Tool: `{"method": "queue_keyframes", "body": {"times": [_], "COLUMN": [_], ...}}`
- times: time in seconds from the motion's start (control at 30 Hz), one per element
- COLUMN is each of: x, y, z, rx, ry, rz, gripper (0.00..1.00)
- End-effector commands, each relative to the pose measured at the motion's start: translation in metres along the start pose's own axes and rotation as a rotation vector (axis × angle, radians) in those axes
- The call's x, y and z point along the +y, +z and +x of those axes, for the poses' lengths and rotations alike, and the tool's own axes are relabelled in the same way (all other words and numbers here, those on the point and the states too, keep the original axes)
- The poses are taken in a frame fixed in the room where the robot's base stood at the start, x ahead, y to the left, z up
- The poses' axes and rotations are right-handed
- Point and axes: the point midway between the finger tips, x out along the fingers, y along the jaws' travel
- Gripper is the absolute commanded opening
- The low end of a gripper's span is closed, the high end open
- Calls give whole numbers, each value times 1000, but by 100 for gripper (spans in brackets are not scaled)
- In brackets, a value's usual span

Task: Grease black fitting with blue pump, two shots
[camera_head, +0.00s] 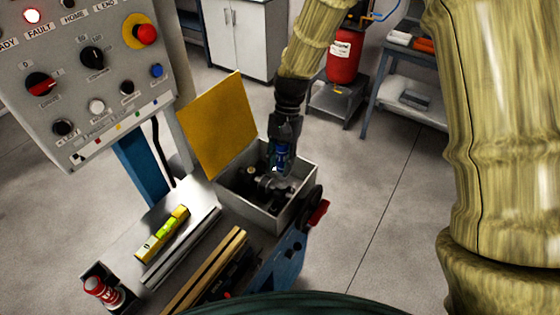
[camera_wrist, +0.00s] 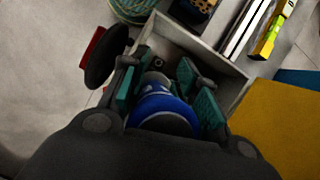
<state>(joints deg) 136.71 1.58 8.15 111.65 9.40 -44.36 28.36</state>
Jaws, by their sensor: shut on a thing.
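My gripper (camera_head: 284,152) is at the open grey box (camera_head: 295,208), reaching down into it. In the wrist view my gripper (camera_wrist: 168,98) is shut on the blue pump (camera_wrist: 162,104), whose blue body sits between the green finger pads. Dark parts lie in the box below the pump (camera_head: 281,160). I cannot tell which of them is the black fitting, or whether the pump touches it. The pump's lower end is hidden.
The box's yellow lid (camera_head: 216,125) stands open on its left. A control panel (camera_head: 85,75) with buttons stands at upper left.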

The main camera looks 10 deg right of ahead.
Motion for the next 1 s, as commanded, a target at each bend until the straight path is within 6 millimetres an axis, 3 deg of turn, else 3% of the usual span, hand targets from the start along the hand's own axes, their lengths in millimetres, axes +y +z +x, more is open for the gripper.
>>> {"method": "queue_keyframes", "body": {"times": [0.43,1.0], "x": [0,0], "y": [-2,2], "z": [6,-4], "rx": [-1,0], "ry": [1,1], "rz": [0,0], "gripper": [0,0]}}
